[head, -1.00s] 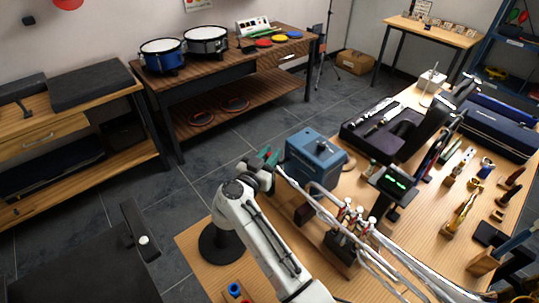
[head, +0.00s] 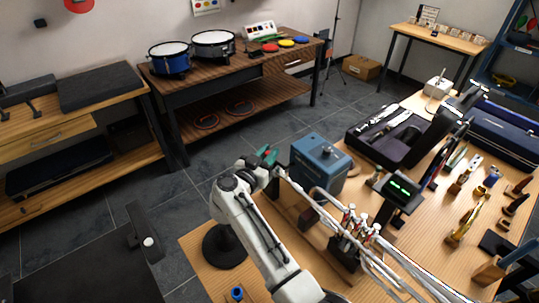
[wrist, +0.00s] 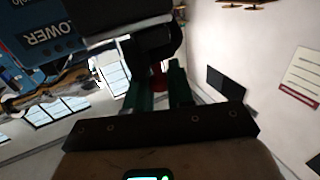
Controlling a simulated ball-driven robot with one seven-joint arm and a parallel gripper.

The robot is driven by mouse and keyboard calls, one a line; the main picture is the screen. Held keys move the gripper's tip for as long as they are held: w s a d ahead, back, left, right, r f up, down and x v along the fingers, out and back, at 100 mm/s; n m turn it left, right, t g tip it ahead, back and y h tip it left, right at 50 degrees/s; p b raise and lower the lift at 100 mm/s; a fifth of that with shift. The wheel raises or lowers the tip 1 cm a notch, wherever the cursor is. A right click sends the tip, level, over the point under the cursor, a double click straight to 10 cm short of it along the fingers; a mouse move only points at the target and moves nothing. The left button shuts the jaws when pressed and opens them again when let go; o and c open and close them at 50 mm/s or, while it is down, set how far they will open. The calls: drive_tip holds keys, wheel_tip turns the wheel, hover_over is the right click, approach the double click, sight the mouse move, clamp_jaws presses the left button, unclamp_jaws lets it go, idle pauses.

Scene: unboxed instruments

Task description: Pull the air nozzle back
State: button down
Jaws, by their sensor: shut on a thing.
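A blue box-shaped unit (head: 320,163) stands on the wooden table; in the wrist view its blue face (wrist: 40,40) shows part of a label reading "OWER". A dark, rounded part (wrist: 155,42) beside that face looks like the air nozzle. My gripper (head: 268,156) is at the left side of the blue unit in the head view, where the nozzle is not clearly visible. In the wrist view my gripper's (wrist: 159,72) green fingers are shut on the nozzle, with a small reddish spot between them. The exact contact is dark and partly hidden.
A stand with several tubes and cables (head: 345,245) is right of my arm. A small screen (head: 402,190) and an open dark case (head: 385,148) lie beyond. Instruments crowd the table's right side. Floor (head: 180,200) left of the table is open.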

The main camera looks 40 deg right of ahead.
drive_tip(key=c, duration=1.1)
unclamp_jaws()
drive_tip(key=shift+w, duration=0.25)
drive_tip(key=v, duration=0.7)
drive_tip(key=shift+s+a, duration=0.1)
drive_tip(key=shift+a, duration=0.15)
